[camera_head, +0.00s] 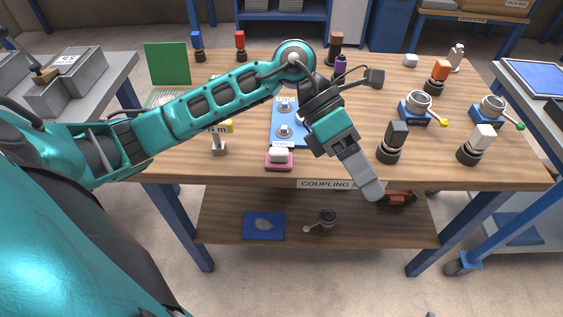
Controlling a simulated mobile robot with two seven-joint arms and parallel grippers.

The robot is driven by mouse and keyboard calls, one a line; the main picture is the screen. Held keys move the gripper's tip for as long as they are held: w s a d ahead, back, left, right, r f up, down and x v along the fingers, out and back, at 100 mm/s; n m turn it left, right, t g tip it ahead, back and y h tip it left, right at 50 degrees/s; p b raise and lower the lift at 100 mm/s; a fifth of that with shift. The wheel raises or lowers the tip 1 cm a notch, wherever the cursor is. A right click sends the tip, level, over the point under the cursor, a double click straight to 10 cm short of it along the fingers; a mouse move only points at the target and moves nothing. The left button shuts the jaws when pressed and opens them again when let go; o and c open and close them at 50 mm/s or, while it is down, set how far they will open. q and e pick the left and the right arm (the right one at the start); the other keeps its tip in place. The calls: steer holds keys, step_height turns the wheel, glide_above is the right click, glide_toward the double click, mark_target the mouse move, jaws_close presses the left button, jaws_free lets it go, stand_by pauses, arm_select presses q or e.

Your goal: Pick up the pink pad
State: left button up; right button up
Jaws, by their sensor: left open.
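The pink pad (279,165) is a small pink block with a white block on top of it. It lies near the front edge of the wooden table, left of the middle. My left gripper (370,187) reaches over the table from the left and points down. Its fingertips are past the front edge, to the right of the pink pad and apart from it. The gripper is open, and I see nothing held in it. My right gripper is not in view.
A blue plate (275,133) with metal fittings lies just behind the pink pad. The wooden table (345,174) also bears a black-topped part (392,143), a white-topped part (478,145) and blue-based fixtures (415,108). A lower shelf (290,235) runs beneath.

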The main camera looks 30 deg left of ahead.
arm_select(q)
steer(key=w+a+f+m+t+y, duration=0.15)
steer(key=w+a+y, duration=0.25)
steer(key=a+y, duration=0.45)
steer(key=n+t+y+b, duration=0.1)
steer(key=y+b, duration=0.1)
glide_above(281, 150)
steer(key=f, duration=0.4)
steer(key=shift+d+f, duration=0.2)
steer(key=shift+f, duration=0.1)
steer(key=shift+a+f, duration=0.15)
steer(key=shift+f, duration=1.35)
steer(key=shift+a+f, duration=0.1)
steer(key=shift+f, duration=1.4)
steer(key=shift+c, duration=0.2)
steer(key=c, duration=0.8)
